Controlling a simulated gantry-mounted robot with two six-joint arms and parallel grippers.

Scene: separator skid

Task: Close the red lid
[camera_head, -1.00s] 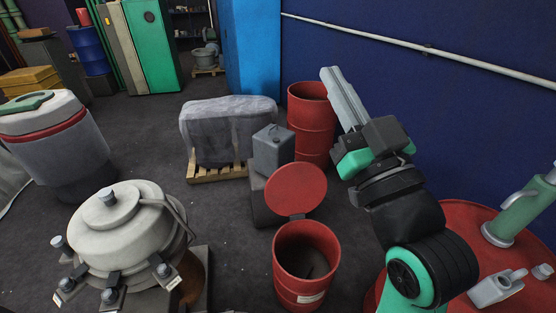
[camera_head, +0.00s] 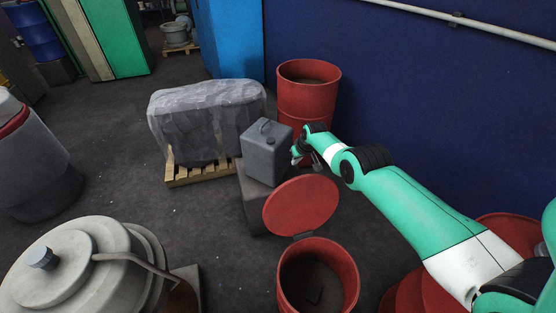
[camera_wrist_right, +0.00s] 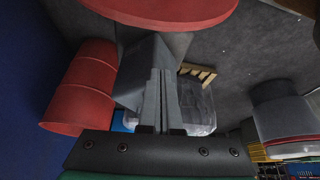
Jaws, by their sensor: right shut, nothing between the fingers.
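The red lid (camera_head: 301,204) stands open, tilted up from the back rim of an open red drum (camera_head: 318,278), joined at a dark hinge. The drum's inside is visible and dark. My right gripper (camera_head: 317,162) is just behind the lid's upper edge, small and partly hidden by its own wrist. In the right wrist view, the shut, empty fingers (camera_wrist_right: 160,98) point up the picture, with the red lid (camera_wrist_right: 165,8) across the top edge. A gap shows between fingertips and lid there. My left gripper is in no view.
A grey jerrycan (camera_head: 266,152) on a dark block stands close left of my right gripper. Another open red drum (camera_head: 306,107) stands behind it by the blue wall. A wrapped pallet load (camera_head: 206,120) is further left. A pale vessel (camera_head: 75,265) fills the lower left.

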